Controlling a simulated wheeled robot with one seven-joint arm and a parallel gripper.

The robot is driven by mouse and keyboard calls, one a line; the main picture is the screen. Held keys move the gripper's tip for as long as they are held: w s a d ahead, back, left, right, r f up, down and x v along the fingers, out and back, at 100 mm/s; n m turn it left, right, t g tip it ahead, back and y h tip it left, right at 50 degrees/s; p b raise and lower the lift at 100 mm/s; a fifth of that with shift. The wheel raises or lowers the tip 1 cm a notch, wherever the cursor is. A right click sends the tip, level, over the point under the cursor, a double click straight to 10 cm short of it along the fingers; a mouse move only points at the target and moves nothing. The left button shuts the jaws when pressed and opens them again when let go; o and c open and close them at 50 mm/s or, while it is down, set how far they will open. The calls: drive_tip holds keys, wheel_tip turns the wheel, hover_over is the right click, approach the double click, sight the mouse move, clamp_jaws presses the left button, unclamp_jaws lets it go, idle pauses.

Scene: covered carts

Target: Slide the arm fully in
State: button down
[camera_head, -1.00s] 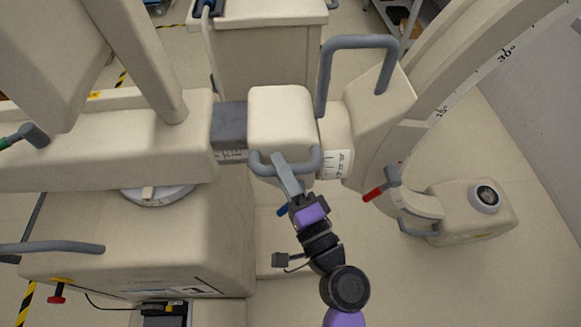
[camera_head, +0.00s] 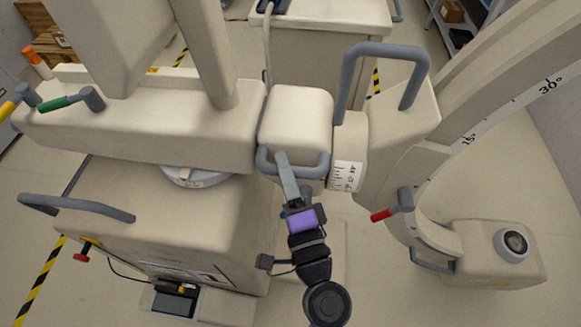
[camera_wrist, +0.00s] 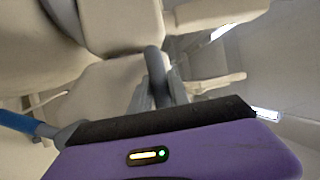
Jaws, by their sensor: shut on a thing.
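The beige end block (camera_head: 296,118) of the C-arm machine's horizontal arm sits right against the long beige housing (camera_head: 150,125) on its left. No grey sliding section shows between them. A grey U-shaped handle (camera_head: 322,168) is on the block's front. My gripper (camera_head: 283,163) is shut on the bar of this handle, reaching up to it from below. In the wrist view, the grey fingers (camera_wrist: 160,92) close around the handle bar (camera_wrist: 154,62).
A taller grey loop handle (camera_head: 386,50) and the curved C-shaped arc (camera_head: 470,120) stand right of the block. A red-tipped lever (camera_head: 382,214) sticks out lower right. The wheeled base (camera_head: 170,235) fills the lower left. Floor shows at lower right.

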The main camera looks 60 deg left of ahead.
drive_tip(key=c, duration=1.4)
unclamp_jaws()
drive_tip(key=shift+w+d+f, duration=0.2)
drive_tip(key=shift+w+d, duration=0.1)
drive_tip(key=shift+c, duration=0.2)
drive_tip(key=shift+o, duration=0.9)
drive_tip(key=shift+w+d+r, duration=0.1)
drive_tip(key=shift+r, duration=0.05)
drive_tip(key=b+v, duration=0.2)
drive_tip(key=v, duration=0.5)
drive_tip(key=shift+d, duration=0.35)
